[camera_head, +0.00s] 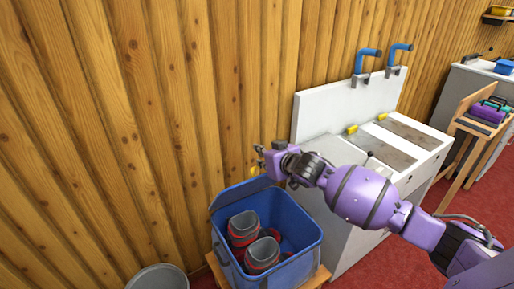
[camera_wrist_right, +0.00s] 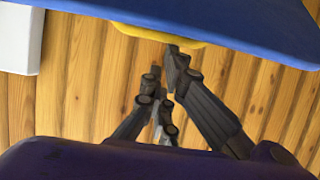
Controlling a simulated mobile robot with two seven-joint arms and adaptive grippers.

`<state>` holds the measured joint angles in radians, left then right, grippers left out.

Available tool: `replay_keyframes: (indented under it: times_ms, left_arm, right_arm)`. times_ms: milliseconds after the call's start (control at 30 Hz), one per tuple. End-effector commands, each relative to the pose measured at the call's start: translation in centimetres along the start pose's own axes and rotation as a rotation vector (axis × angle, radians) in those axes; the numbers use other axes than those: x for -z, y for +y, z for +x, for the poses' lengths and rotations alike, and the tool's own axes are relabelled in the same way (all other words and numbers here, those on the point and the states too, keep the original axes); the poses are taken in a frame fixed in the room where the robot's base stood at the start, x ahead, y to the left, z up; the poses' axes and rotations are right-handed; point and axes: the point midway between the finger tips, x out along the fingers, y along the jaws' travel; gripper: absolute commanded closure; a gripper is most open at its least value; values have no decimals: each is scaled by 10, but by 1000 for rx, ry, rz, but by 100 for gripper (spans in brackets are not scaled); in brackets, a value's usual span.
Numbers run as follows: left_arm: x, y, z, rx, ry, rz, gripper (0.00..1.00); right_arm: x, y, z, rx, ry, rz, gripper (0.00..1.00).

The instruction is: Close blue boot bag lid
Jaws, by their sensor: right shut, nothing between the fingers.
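The blue boot bag (camera_head: 282,268) is an open-topped box with its lid (camera_head: 240,192) raised at the back, near the wooden wall. Two grey and red boots (camera_head: 255,240) stand inside. A yellow tab (camera_head: 254,170) shows at the lid's upper edge. My right gripper (camera_head: 262,157) is by this edge, shut and empty. In the right wrist view, the blue lid (camera_wrist_right: 240,22) fills the top, with its yellow tab (camera_wrist_right: 150,33) just beyond my fingertips (camera_wrist_right: 167,82). I cannot tell whether they touch. My left gripper is not in view.
The bag stands on a wooden stand (camera_head: 318,279). A white bench unit (camera_head: 352,240) with blue taps (camera_head: 366,57) is close on its right. A grey bin (camera_head: 160,278) stands at the lower left. The plank wall (camera_head: 150,120) is right behind the lid.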

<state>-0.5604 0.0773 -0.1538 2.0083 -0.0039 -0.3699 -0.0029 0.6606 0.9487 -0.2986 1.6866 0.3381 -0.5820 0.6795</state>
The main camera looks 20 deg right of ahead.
Motion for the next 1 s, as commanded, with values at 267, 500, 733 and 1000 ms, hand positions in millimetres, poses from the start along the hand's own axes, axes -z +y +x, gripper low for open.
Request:
replay_keyframes:
  times_ms: [267,500,733,1000]
  left_arm:
    - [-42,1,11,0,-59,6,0]
    - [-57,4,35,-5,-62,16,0]
    - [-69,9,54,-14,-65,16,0]
    - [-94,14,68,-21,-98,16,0]
  right_arm:
    - [-74,0,-38,-1,191,11,100]
    - [-120,1,-60,-5,343,10,100]
    - [-156,1,-72,-6,577,10,100]
    - [-200,0,-84,-2,580,2,100]
